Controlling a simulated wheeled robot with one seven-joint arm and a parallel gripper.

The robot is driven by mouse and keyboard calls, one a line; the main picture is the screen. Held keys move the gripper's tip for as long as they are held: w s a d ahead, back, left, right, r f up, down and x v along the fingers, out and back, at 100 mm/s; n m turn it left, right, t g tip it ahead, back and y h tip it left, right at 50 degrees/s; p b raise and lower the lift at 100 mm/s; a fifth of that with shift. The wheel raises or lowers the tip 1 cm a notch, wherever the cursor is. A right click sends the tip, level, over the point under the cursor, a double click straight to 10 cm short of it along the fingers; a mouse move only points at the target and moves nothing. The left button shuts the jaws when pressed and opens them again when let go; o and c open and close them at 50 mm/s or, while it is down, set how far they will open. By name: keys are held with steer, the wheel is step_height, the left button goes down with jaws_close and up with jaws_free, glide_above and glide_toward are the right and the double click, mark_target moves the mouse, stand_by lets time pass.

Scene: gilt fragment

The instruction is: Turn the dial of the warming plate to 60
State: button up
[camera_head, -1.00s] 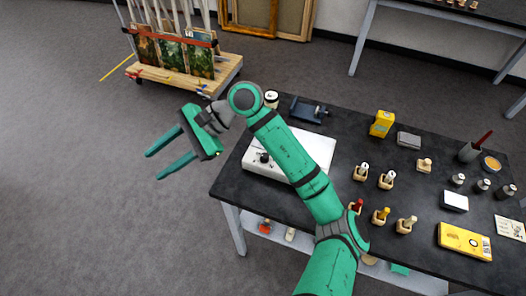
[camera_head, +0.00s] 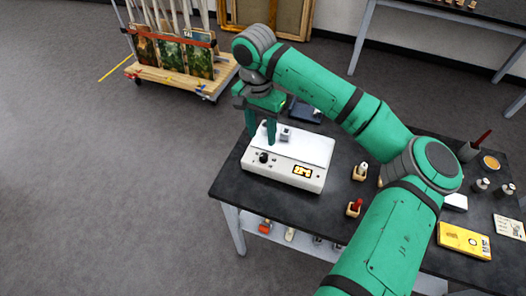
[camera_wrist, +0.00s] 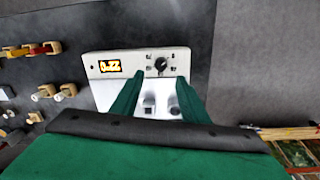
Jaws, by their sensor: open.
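The white warming plate (camera_head: 308,147) lies at the left end of the black table. Its black dial (camera_head: 263,158) is on the left of the front strip, with a lit orange display (camera_head: 302,171) to the right. The wrist view also shows the dial (camera_wrist: 160,64) and display (camera_wrist: 110,66); the reading appears inverted and I cannot make it out for sure. My gripper (camera_head: 261,140) is open, fingers pointing down, above the plate's left part, just behind the dial in the head view. In the wrist view the dial shows beyond and between the fingertips (camera_wrist: 160,82), apparently untouched.
A small metallic block (camera_head: 285,134) sits on the plate near the fingers. A dark device (camera_head: 305,111) stands behind. Floor left of the table is clear.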

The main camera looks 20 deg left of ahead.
mark_target(263, 156)
steer(key=f, duration=0.9)
steer(key=shift+d, duration=0.2)
jaws_close()
